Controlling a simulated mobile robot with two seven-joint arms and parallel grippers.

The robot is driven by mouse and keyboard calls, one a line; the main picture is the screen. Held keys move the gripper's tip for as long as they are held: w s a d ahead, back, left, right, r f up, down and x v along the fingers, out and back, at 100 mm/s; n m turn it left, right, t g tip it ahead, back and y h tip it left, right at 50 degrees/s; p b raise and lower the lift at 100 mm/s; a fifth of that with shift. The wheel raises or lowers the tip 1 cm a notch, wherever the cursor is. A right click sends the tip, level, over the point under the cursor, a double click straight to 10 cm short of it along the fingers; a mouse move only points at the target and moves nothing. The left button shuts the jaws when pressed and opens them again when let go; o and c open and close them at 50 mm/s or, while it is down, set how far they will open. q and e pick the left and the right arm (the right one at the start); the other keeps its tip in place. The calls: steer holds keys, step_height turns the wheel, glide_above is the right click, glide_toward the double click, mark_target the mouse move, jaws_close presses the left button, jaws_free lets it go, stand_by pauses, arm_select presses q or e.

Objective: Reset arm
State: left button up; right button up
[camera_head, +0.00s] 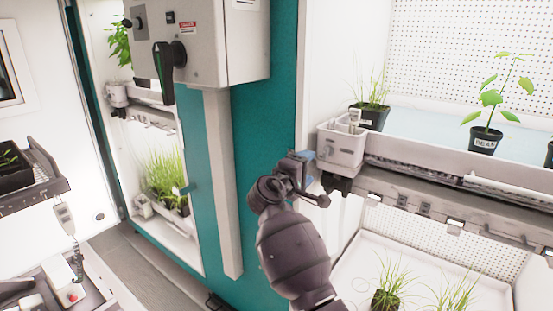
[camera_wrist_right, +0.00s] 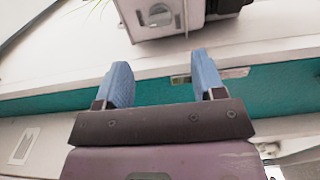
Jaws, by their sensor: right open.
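My right gripper (camera_head: 303,165) is in front of the teal chamber post, just left of the grey-white bin on the right chamber's shelf. In the right wrist view my right gripper (camera_wrist_right: 165,82) shows two blue fingers spread apart with nothing between them. The grey-white bin (camera_wrist_right: 150,20) shows above the fingertips there, apart from them. My left gripper is not in view.
A control box (camera_head: 225,40) with a black handle hangs on the teal post (camera_head: 265,130). The bin (camera_head: 340,150) and potted plants, including a bean pot (camera_head: 485,140), stand on the right shelf. A dark tray (camera_head: 35,180) is at the left.

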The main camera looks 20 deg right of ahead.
steer(key=w+a+r+m+t+y, duration=0.1)
steer(key=w+a+r+t+y, duration=0.1)
steer(key=a+t+y, duration=0.35)
steer(key=s+f+m+y, duration=0.2)
steer(key=s+f+y, duration=0.5)
steer(key=f, duration=0.5)
steer(key=s+d+f+m+g, duration=0.1)
steer(key=s+d+f, duration=0.1)
steer(key=s+f, duration=0.6)
steer(key=s+d+f+m+g+y, duration=0.1)
steer(key=s+d+f+g, duration=0.1)
steer(key=s+f, duration=0.7)
steer(key=s+d+f+m+g, duration=0.1)
steer(key=s+d+f+g, duration=0.1)
steer(key=s+f, duration=0.7)
steer(key=s+d, duration=0.1)
steer(key=s, duration=0.7)
steer(key=shift+s+d+m, duration=0.2)
steer(key=shift+d+m, duration=0.1)
steer(key=shift+d, duration=0.1)
